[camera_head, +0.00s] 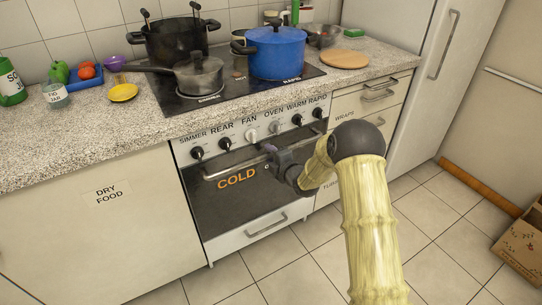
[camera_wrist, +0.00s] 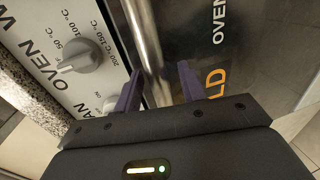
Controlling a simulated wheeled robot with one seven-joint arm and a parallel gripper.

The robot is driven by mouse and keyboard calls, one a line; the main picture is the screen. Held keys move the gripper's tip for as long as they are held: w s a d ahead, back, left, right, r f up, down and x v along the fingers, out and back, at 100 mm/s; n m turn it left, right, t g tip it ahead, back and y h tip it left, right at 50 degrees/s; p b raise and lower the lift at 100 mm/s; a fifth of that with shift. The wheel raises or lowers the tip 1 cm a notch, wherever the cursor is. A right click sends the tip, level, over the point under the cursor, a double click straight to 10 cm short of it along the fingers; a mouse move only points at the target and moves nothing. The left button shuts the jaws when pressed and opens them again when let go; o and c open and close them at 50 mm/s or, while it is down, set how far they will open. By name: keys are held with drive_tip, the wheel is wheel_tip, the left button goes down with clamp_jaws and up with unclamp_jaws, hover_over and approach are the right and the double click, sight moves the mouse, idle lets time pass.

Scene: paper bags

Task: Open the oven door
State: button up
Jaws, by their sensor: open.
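The oven door (camera_head: 225,200) is a dark panel marked "COLD" and looks closed. Its silver bar handle (camera_head: 228,168) runs along the top edge. My gripper (camera_head: 272,152) is at the right part of the handle. In the wrist view the handle (camera_wrist: 147,40) runs between my two purple fingers, and the gripper (camera_wrist: 160,88) is open with a finger on each side of the bar. Whether either finger touches the bar cannot be told.
Control knobs (camera_head: 250,134) sit just above the door; one knob (camera_wrist: 78,54) is close to the fingers. A drawer with a handle (camera_head: 266,226) is below. A blue pot (camera_head: 277,55) and a grey saucepan (camera_head: 199,76) stand on the stove. Tiled floor in front is clear.

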drive_tip(key=shift+w+a, duration=0.25)
drive_tip(key=shift+d, duration=0.1)
clamp_jaws()
drive_tip(key=shift+f, duration=0.1)
